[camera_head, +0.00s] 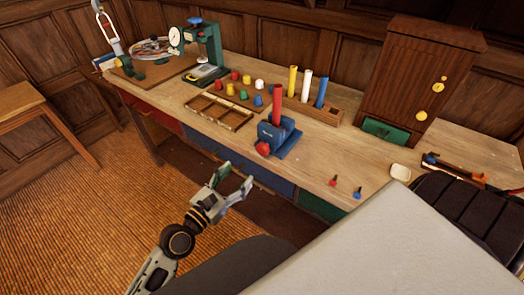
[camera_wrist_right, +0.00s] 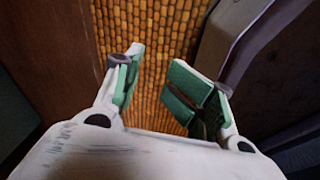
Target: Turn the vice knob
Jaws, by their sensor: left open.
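The blue vice (camera_head: 283,142) stands near the front edge of the workbench in the head view. Its red knob (camera_head: 263,149) faces the front left, and a red cylinder (camera_head: 277,104) stands upright at the vice. My left gripper (camera_head: 238,176) is open and empty, in front of the bench edge, below and left of the knob and apart from it. My right gripper (camera_wrist_right: 156,66) is open and empty in the right wrist view, over the woven floor; the vice does not show there.
The wooden workbench (camera_head: 355,160) holds a divided tray (camera_head: 218,111), several coloured pegs, and a rack (camera_head: 313,110) of yellow, white and blue cylinders. A green press (camera_head: 208,45) stands at the back left and a brown cabinet (camera_head: 415,75) at the back right. Small red and blue pieces lie near the front edge.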

